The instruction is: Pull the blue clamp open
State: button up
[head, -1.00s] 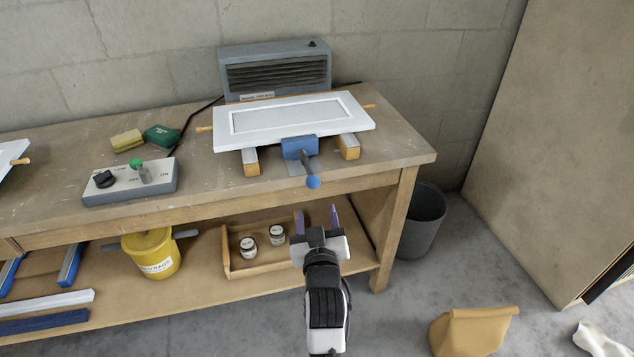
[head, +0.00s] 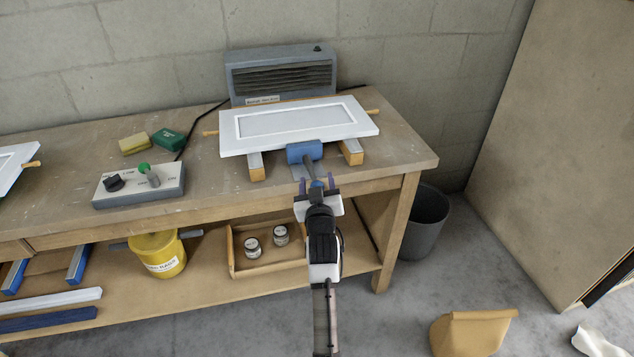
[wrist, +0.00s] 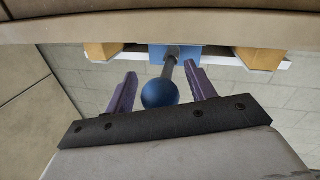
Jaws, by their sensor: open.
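The blue clamp (head: 304,152) sits at the front edge of the white panel (head: 295,120) on the workbench. Its dark lever sticks out toward me and ends in a blue ball knob, mostly hidden behind my gripper in the head view. In the wrist view the blue ball (wrist: 160,93) lies between the two purple fingers of my gripper (wrist: 162,90), with gaps at both sides. The clamp body (wrist: 174,53) shows beyond it. My gripper (head: 317,184) is open around the ball at the bench's front edge.
The panel rests on wooden blocks (head: 351,152). A grey heater (head: 281,75) stands behind it. A control box (head: 140,187) with a green knob is to the left. The bench's front edge is close to my gripper. A shelf below holds a yellow bucket (head: 160,257) and a tray with jars.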

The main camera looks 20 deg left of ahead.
grip_shut()
jog(key=shift+s+d+f, duration=0.15)
jog(key=shift+s+d, duration=0.15)
jog(key=shift+s, duration=0.1)
jog(key=d+v, duration=0.1)
jog(key=v, duration=0.5)
jog(key=shift+d, duration=0.25)
jog(key=shift+s, duration=0.15)
grip_release()
jog(key=shift+s+d, duration=0.1)
